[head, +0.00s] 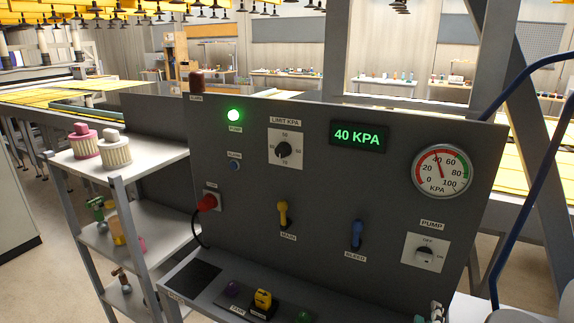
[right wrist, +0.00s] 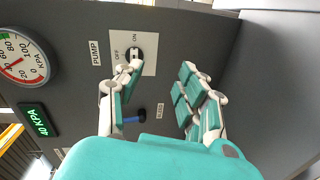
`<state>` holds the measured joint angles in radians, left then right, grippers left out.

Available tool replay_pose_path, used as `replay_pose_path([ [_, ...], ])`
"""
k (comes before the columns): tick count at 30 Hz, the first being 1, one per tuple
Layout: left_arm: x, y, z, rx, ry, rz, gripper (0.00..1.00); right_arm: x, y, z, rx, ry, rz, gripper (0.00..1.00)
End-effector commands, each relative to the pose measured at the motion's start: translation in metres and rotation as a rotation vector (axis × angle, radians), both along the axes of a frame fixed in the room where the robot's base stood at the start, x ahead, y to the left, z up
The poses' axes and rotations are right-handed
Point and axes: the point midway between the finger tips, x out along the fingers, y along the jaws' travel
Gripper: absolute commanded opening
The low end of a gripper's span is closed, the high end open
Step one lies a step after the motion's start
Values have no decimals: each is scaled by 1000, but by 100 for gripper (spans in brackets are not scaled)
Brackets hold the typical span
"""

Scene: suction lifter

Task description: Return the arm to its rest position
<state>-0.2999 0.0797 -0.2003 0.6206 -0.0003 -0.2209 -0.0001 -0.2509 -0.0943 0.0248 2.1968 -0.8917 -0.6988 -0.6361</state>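My right gripper (right wrist: 161,70) is open and empty in the right wrist view, its teal-padded fingers apart in front of the control panel (head: 330,235). The pump switch (right wrist: 137,55) shows beyond its left finger, and the blue bleed lever (right wrist: 132,119) shows between the fingers. In the head view, white and green parts of my right gripper (head: 437,312) show at the bottom right, below the pump switch (head: 421,254). No grip on any control is visible. My left gripper is not in view.
The panel carries a yellow main lever (head: 283,214), a limit knob (head: 284,149), a gauge (head: 442,171) and a display (head: 358,137) reading 40 KPA. The green pump lamp (head: 234,116) is lit. A shelf rack (head: 150,160) with filters stands left. Blue hose (head: 510,225) runs at right.

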Motion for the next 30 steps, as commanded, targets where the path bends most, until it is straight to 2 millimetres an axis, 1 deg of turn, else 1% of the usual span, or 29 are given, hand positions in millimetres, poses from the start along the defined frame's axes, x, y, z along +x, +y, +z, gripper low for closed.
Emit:
replay_pose_path([
  [1,0,0,0,0,0,0,57,-16,2,-22,142,34,-18,38],
  [2,0,0,0,0,0,0,57,-27,6,-36,240,59,-32,38],
  [3,0,0,0,0,-1,0,57,-42,13,-54,371,96,-54,38],
  [6,1,0,0,0,-1,0,57,-77,35,-90,634,199,-109,38],
  [9,0,-1,0,-1,-1,0,57,-107,56,-113,808,296,-157,38],
  [11,0,-1,0,-1,-1,0,57,-123,67,-123,887,349,-184,38],
  [12,0,-1,0,-1,-1,0,57,-134,75,-128,933,386,-202,38],
  [15,0,-1,0,-1,-1,1,57,-159,91,-138,1028,469,-243,38],
  [22,0,-1,0,-1,-1,1,57,-216,124,-149,1185,662,-335,38],
  [24,1,-1,0,-1,-2,1,57,-210,125,-170,1185,668,-344,38],
  [29,0,0,0,-1,0,1,57,-201,126,-213,1180,683,-352,38],
  [30,0,0,0,-1,0,1,57,-200,126,-225,1179,687,-354,38],
])
